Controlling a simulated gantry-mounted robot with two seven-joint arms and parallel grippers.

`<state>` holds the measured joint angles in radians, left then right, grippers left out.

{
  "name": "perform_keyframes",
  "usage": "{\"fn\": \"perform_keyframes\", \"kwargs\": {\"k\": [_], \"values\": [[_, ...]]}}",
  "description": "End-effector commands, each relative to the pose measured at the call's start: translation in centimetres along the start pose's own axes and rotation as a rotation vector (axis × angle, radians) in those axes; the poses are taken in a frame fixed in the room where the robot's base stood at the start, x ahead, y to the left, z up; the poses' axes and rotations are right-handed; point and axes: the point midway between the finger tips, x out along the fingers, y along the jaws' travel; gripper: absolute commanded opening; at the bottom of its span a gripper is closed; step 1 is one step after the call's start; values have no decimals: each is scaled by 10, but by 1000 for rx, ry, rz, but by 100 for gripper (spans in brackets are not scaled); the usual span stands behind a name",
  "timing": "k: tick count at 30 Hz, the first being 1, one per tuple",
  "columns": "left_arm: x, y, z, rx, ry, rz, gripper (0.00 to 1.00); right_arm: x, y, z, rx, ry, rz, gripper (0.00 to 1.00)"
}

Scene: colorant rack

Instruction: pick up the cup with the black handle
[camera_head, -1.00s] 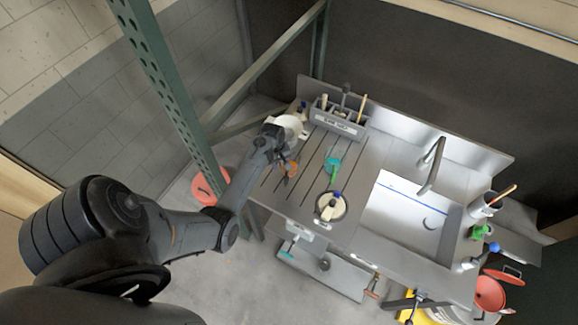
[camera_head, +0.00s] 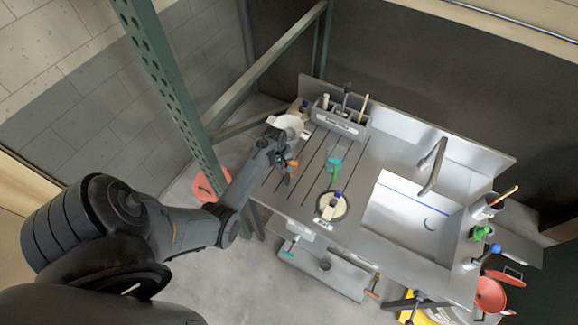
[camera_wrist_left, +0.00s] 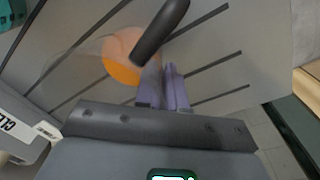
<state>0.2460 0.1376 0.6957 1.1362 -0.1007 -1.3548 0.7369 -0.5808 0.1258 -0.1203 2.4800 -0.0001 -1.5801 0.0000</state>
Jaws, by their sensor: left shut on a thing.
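The cup with the black handle (camera_wrist_left: 160,30) is clear with orange inside (camera_wrist_left: 122,68) in the left wrist view. In the head view its orange part (camera_head: 293,166) shows small on the grooved drainboard, left of a teal cup (camera_head: 334,164). My left gripper (camera_head: 284,160) is down at the cup, and its wrist hides part of it. In the left wrist view its two purple fingers (camera_wrist_left: 165,88) are close together just below the handle, shut on the cup. Their exact contact is hard to see, and I cannot tell whether the cup is off the board. My right gripper is not in view.
A grey caddy (camera_head: 340,122) with tools stands behind the cups. A round dark dish (camera_head: 330,207) with a brush is at the front. The sink basin (camera_head: 400,215) and faucet (camera_head: 433,165) are to the right. A green post (camera_head: 170,90) stands left.

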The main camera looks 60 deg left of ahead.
Motion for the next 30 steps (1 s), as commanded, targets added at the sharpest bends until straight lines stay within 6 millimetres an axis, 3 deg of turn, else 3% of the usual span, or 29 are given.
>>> {"fn": "perform_keyframes", "kwargs": {"k": [17, 30], "values": [[-10, 1, 0, 0, 1, 1, 0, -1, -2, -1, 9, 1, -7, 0], [-46, 5, 0, 1, 2, 2, 0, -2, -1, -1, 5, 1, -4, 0]]}}
